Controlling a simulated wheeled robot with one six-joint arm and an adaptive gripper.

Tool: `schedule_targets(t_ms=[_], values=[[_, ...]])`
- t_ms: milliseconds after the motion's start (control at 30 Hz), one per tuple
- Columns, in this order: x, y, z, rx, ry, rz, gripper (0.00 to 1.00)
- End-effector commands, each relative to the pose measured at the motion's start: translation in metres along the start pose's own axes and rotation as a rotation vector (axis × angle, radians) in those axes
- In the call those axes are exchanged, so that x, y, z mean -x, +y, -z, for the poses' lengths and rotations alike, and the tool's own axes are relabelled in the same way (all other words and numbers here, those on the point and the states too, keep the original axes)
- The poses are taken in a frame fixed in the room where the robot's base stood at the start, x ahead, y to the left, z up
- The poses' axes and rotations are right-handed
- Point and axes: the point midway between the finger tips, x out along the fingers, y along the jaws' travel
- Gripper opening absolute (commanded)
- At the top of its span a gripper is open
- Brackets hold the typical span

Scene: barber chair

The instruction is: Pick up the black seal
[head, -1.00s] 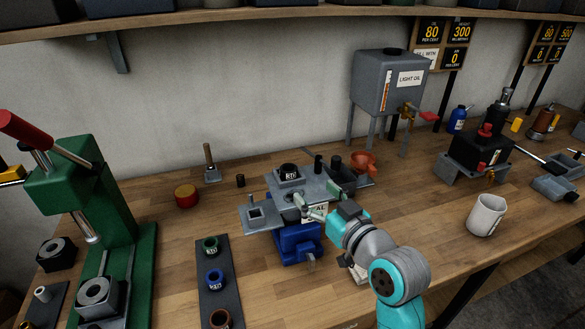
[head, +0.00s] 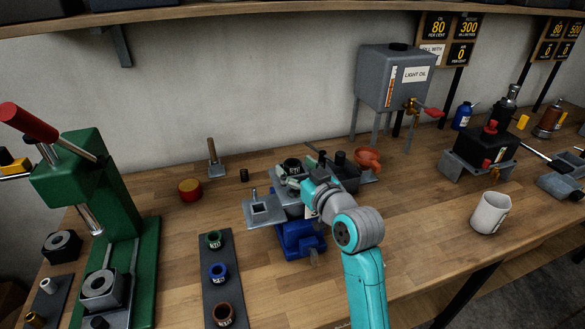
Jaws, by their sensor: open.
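A black ring with pale lettering (head: 292,165), which looks like the black seal, is on a grey plate (head: 262,209) above a blue vise (head: 300,238). My gripper (head: 295,172) is open and right at the ring's near side. One finger shows just left of and below the ring, the other close to its right. The gripper and wrist cover the ring's lower part and much of the plate. I cannot tell whether the fingers touch the ring.
A dark strip (head: 227,283) holds green, blue and brown lettered rings. A green press (head: 105,200) stands left, an orange funnel cup (head: 368,159) behind right, a white mug (head: 489,213) further right. Bench between vise and mug is fairly clear.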

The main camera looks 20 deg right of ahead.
Motion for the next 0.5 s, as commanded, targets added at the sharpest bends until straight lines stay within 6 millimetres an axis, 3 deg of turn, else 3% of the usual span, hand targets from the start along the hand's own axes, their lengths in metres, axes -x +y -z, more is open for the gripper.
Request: schedule_targets(t_ms=[167,400,500], values=[[-0.0001,0.0,0.0001,0.0,0.0,0.0,0.74],[0.0001,-0.0001,0.0002,0.0,0.0,0.0,0.2],[0.0002,0.0,0.0003,0.0,0.001,0.0,0.2]])
